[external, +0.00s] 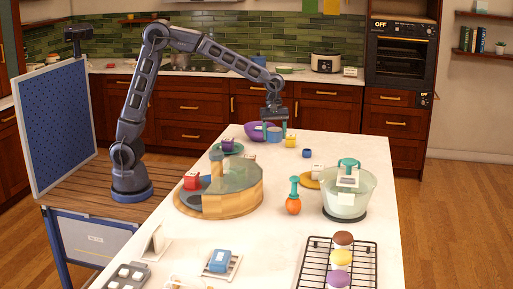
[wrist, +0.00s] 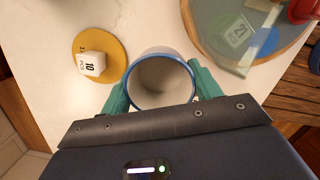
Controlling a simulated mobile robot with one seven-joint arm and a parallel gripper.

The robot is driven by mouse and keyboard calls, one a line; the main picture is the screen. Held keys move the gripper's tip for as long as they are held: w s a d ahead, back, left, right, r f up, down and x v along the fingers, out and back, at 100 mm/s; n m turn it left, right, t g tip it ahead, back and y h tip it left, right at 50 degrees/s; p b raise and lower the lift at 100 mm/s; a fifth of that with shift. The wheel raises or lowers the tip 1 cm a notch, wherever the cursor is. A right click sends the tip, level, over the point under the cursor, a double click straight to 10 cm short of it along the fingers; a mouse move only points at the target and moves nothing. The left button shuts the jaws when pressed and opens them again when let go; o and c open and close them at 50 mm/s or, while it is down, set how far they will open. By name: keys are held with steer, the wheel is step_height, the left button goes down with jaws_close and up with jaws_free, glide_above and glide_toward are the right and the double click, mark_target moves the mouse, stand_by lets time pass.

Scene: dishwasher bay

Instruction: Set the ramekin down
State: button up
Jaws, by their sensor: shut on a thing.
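The ramekin (wrist: 152,101), pale inside with a blue rim, is between the two green fingers of my gripper (wrist: 162,90) in the wrist view. The fingers press on its opposite sides and it looks upright. In the external view my gripper (external: 274,131) is over the far end of the white counter (external: 345,146), with the blue ramekin (external: 273,136) between its fingers. I cannot tell whether its base touches the counter; its underside is hidden.
A purple bowl (external: 254,131) stands just left of the ramekin, and a yellow cup (external: 290,141) just right. A small blue cup (external: 307,153) is nearer. A glass-covered wooden board (external: 246,202) and a yellow disc (external: 306,184) lie further forward. Some bare counter shows between them.

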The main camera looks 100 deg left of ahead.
steer(key=w+d+m, duration=0.2)
steer(key=d+m, duration=0.2)
steer(key=d, duration=1.4)
steer(key=m+g, duration=0.2)
steer(key=m, duration=0.8)
glide_above(179, 264)
steer(key=f, duration=1.9)
steer(key=shift+w+a+f, duration=0.15)
steer(key=shift+a+f, duration=0.1)
steer(key=shift+f, duration=0.15)
steer(key=shift+f, duration=0.1)
steer(key=o, duration=1)
steer(key=shift+o, duration=0.2)
